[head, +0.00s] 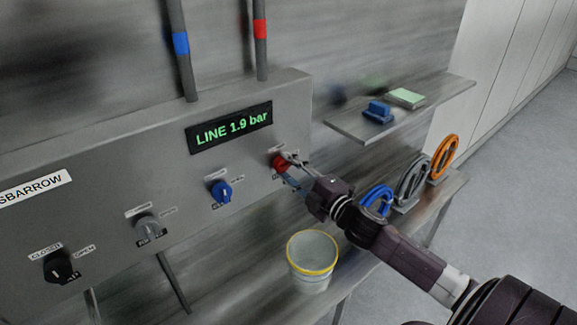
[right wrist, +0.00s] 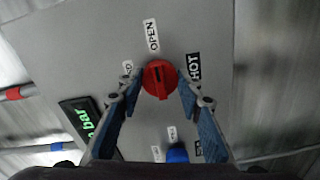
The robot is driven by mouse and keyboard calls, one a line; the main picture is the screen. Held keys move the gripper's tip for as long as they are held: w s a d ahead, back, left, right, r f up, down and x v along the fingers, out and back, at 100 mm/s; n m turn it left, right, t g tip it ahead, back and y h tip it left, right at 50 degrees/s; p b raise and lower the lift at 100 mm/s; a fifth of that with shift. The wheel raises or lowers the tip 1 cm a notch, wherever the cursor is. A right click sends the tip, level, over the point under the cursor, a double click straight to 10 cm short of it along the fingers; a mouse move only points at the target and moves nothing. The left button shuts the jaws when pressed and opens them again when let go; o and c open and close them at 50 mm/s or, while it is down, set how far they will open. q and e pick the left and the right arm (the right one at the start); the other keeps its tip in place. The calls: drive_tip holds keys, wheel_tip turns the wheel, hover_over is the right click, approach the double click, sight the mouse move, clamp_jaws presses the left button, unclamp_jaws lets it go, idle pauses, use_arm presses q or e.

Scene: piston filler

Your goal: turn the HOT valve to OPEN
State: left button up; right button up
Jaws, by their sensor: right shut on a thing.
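The red HOT valve knob (head: 281,163) is at the right end of the grey panel. It also shows in the right wrist view (right wrist: 158,82), with the OPEN label (right wrist: 152,35) above it and the HOT label (right wrist: 194,67) to its right. A label on its left is partly hidden by a finger. A dark mark on the knob's face runs roughly up and down in that view, its line toward the OPEN label. My right gripper (head: 290,171) is shut on the knob, one finger on each side. My left gripper is not in view.
A blue knob (head: 221,192), a grey knob (head: 148,227) and a black knob (head: 60,268) sit along the panel to the left. The display (head: 230,128) reads LINE 1.9 bar. A yellow-rimmed bucket (head: 312,275) stands below the panel. Handwheels and a shelf (head: 345,125) are at right.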

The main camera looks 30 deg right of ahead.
idle(0.5)
drive_tip(key=o, duration=1.2)
drive_tip(key=shift+c, duration=0.2)
drive_tip(key=shift+s+f, duration=0.1)
drive_tip(key=s+d, duration=0.1)
drive_tip(key=s, duration=1)
drive_tip(key=shift+s, duration=0.4)
